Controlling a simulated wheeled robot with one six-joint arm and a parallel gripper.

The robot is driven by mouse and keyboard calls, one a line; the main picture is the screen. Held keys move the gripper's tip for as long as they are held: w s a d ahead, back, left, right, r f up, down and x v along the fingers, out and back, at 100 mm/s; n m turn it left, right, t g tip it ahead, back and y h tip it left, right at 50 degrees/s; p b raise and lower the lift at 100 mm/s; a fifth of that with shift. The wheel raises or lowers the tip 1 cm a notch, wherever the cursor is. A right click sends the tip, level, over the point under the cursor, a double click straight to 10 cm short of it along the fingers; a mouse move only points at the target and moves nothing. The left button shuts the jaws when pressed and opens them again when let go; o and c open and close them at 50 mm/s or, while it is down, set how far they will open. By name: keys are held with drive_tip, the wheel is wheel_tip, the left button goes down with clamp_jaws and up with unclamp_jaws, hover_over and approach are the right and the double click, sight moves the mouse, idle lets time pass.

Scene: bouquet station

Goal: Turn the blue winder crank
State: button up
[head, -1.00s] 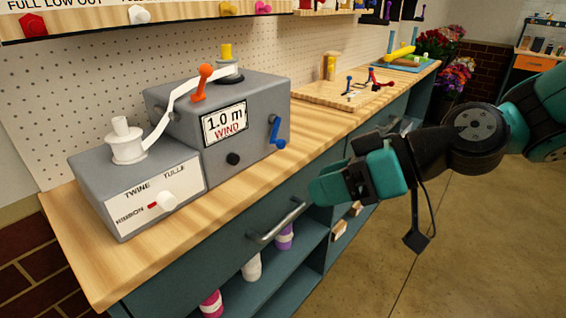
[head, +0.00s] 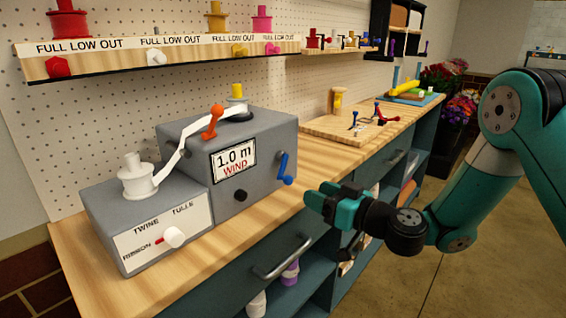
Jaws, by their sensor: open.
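The blue winder crank (head: 284,168) sits on the right part of the front face of the grey winder box (head: 240,195). Its arm runs from a pivot near the top down to a knob at the lower right. My gripper (head: 316,200) is open and empty, in front of the box and to the right of the crank. It points left toward the box and is apart from the crank. The box's display (head: 233,160) reads "1.0 m WIND". An orange lever (head: 212,122) stands on top, beside a white ribbon (head: 178,155) running from a white spool (head: 137,177).
A lower selector box (head: 150,235) with a white knob stands at the left. A wooden board (head: 350,128) with small blue and red tools lies behind my gripper on the wooden bench (head: 205,255). A drawer handle (head: 282,259) juts from the front. A spool shelf (head: 160,55) hangs above.

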sight(291, 182)
drive_tip(key=p+x, duration=0.3)
drive_tip(key=x, duration=0.7)
drive_tip(key=shift+w+a+p, duration=0.25)
drive_tip(key=shift+a+p, duration=0.05)
drive_tip(key=shift+a, duration=0.05)
drive_tip(key=c, duration=0.9)
